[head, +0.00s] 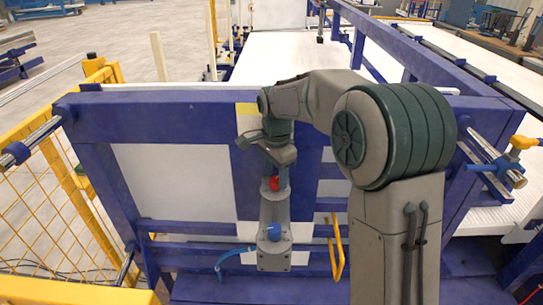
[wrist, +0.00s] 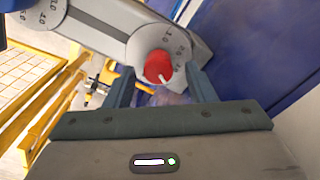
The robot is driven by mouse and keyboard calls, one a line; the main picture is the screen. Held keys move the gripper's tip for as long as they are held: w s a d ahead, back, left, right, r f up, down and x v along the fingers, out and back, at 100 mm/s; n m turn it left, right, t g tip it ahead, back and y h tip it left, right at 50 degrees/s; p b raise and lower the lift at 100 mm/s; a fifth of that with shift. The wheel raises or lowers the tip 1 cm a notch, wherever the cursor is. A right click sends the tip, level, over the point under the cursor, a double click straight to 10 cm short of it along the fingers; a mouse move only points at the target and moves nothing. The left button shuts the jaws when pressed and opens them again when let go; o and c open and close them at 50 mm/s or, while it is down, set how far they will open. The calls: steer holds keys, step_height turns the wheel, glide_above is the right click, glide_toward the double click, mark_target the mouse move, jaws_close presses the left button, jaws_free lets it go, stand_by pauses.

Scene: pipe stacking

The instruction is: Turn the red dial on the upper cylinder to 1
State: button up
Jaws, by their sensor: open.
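The red dial (wrist: 158,66) sits on a round pale plate (wrist: 147,40) with printed numbers, on the grey cylinder. A white mark on the dial points to the lower right in the wrist view; I cannot tell which number it meets. In the head view the red dial (head: 274,184) is on the upper cylinder (head: 274,210), just below my gripper (head: 275,172). My gripper (wrist: 161,80) is open, one finger on each side of the dial in the wrist view. No contact shows, and I cannot tell how far the fingertips reach past the dial.
A blue dial (head: 273,231) sits lower, on a grey block with a blue hose (head: 232,252). A yellow handle (head: 336,250) is to its right. Blue frame beams (head: 170,112) surround the white panel behind. A yellow mesh fence (head: 45,215) stands left.

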mark_target(277, 179)
step_height(277, 179, up, 13)
steer(key=b, duration=0.1)
steer(key=shift+d, duration=0.1)
steer(key=shift+s+d, duration=0.1)
steer(key=shift+s, duration=0.05)
